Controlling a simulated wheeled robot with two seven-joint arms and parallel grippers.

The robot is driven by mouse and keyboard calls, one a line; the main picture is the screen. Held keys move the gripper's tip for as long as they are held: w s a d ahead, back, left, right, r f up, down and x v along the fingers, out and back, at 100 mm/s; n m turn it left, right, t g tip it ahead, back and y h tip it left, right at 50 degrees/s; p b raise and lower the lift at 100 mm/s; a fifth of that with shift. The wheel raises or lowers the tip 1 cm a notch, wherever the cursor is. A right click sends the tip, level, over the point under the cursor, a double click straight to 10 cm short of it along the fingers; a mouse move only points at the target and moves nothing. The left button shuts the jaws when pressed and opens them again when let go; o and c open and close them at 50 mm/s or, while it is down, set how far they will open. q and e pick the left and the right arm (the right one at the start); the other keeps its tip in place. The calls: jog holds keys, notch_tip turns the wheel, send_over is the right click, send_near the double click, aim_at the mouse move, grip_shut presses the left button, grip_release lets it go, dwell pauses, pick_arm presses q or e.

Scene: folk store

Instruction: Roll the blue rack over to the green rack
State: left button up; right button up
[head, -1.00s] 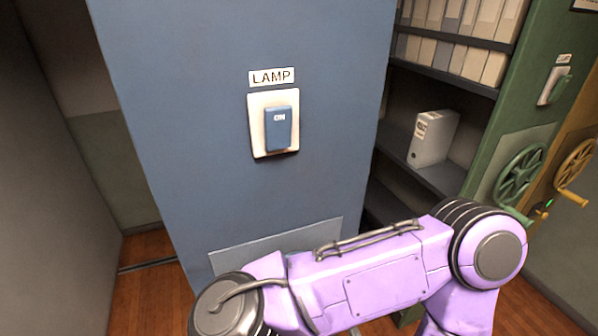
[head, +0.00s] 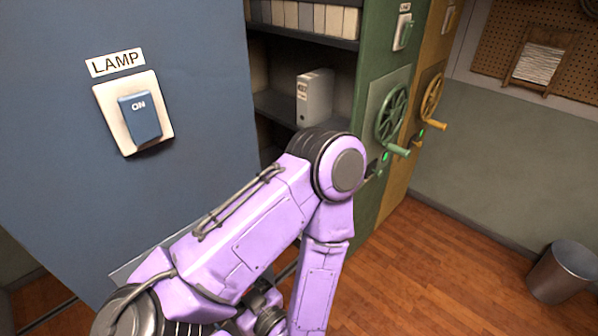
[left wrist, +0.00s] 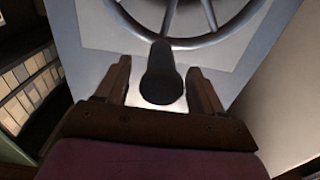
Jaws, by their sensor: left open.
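The blue rack (head: 190,60) stands at the left of the head view, with a LAMP switch on its end panel. The green rack (head: 374,110) stands to its right, with a green handwheel (head: 392,104). Between them is an open gap with shelves. In the left wrist view, a grey handwheel (left wrist: 215,38) sits on a blue-grey panel, and its dark handle (left wrist: 162,90) points toward me. My left gripper (left wrist: 160,70) is open, with one finger on each side of the handle. In the head view my purple arm hides the wheel and this gripper. My right gripper is not shown.
A yellow rack (head: 424,100) with its own wheel (head: 432,97) adjoins the green one. A metal bin (head: 562,272) stands at the right on the wooden floor (head: 440,275), which is clear in front of the racks. A white binder (head: 314,97) stands on a shelf in the gap.

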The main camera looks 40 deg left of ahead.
pick_arm(q)
jog(key=shift+s+a, duration=0.1)
jog(key=shift+a, duration=1.75)
grip_shut()
